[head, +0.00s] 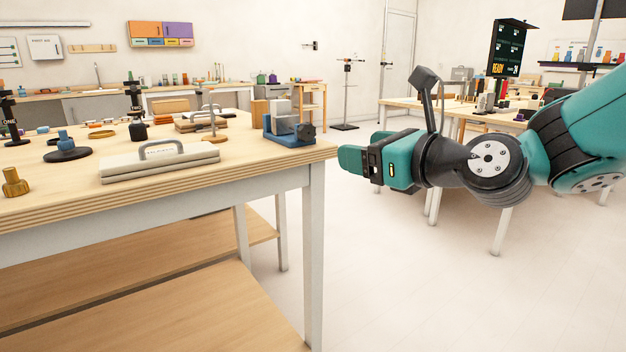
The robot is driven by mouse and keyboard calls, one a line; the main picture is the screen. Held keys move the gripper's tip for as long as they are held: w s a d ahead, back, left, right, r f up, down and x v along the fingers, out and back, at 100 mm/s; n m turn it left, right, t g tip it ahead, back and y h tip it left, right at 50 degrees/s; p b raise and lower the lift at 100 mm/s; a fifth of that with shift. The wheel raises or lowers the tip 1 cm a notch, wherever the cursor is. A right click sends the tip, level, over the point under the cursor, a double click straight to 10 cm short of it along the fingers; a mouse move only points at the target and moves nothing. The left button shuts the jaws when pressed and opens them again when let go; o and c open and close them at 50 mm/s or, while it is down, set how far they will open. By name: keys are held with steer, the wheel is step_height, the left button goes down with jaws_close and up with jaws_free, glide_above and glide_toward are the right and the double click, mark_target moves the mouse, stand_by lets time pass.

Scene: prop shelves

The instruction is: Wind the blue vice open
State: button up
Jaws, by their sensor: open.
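The blue vice (285,139) stands at the right corner of the near wooden table, with grey jaw blocks on top. Its dark star-shaped knob (305,132) faces right, toward the table's edge. Whether there is a gap between the vice jaws is too small to tell. My gripper (352,158) is teal and black, just off the table's right edge. It is open, points left, and is apart from the vice. Its far finger is largely hidden.
The near table (230,172) also carries a grey case with a handle (160,162), a brass knob (14,182), and a blue-topped dark round piece (68,150). Another table with several items (450,106) stands behind my arm. The floor (390,270) below my gripper is clear.

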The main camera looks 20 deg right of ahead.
steer(key=d+f+m+t+h+b, duration=0.1)
steer(key=d+m, duration=0.1)
steer(key=m, duration=0.1)
steer(key=p, duration=1)
glide_toward(309, 133)
steer(key=shift+m+t, duration=0.3)
steer(key=shift+m, duration=0.1)
steer(key=p+x, duration=0.7)
steer(key=p, duration=0.1)
steer(key=shift+s+a+r, duration=0.1)
steer(key=shift+w+a+f+p, duration=0.2)
steer(key=shift+w+f+p, duration=0.1)
steer(key=shift+w+p, duration=0.4)
steer(key=c, duration=0.9)
